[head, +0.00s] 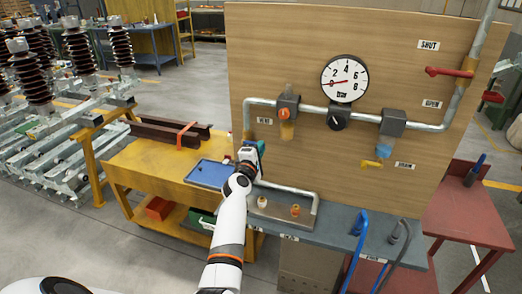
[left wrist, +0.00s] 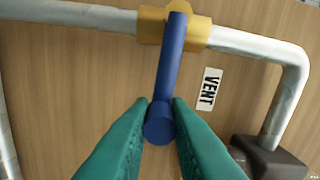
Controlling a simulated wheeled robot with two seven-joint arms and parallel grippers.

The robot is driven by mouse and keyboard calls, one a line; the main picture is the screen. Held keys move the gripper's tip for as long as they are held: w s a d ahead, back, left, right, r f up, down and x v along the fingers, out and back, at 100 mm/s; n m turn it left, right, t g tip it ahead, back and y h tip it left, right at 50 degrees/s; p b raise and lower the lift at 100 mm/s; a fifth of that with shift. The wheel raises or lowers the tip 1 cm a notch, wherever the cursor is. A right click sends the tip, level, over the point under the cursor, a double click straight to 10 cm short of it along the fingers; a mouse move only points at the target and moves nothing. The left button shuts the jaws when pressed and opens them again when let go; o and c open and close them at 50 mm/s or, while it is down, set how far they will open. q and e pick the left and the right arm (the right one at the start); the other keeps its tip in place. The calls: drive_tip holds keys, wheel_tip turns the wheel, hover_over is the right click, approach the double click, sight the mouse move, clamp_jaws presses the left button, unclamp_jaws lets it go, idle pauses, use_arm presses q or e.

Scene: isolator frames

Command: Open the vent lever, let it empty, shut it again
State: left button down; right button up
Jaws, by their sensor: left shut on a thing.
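My left gripper (head: 254,152) is at the left part of the wooden panel, by the pipe below the VENT label (head: 264,121). In the left wrist view its teal fingers (left wrist: 161,104) are shut on the free end of the blue vent lever (left wrist: 171,60), one finger on each side. The lever runs from the yellow valve body (left wrist: 152,24) on the grey pipe and lies across the pipe's line. In the head view the gripper hides the lever. The gauge (head: 345,70) has its red needle at the low end, left. My right gripper is not in view.
A red lever (head: 448,72) sits between the SHUT and OPEN labels at right. A drain unit (head: 393,123) and a filter unit (head: 288,107) hang on the pipe. A yellow bench (head: 150,165) with a blue tray (head: 211,173) stands left; a grey shelf (head: 335,212) is below the panel.

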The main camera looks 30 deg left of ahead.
use_arm(q)
drive_tip(key=shift+n, duration=0.3)
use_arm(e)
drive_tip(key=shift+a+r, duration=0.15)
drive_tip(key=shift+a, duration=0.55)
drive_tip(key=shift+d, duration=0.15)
use_arm(q)
drive_tip(key=c, duration=1.4)
unclamp_jaws()
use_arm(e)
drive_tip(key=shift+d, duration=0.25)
use_arm(q)
drive_tip(key=shift+o, duration=0.2)
drive_tip(key=shift+s+r, duration=0.1)
drive_tip(key=shift+s, duration=0.05)
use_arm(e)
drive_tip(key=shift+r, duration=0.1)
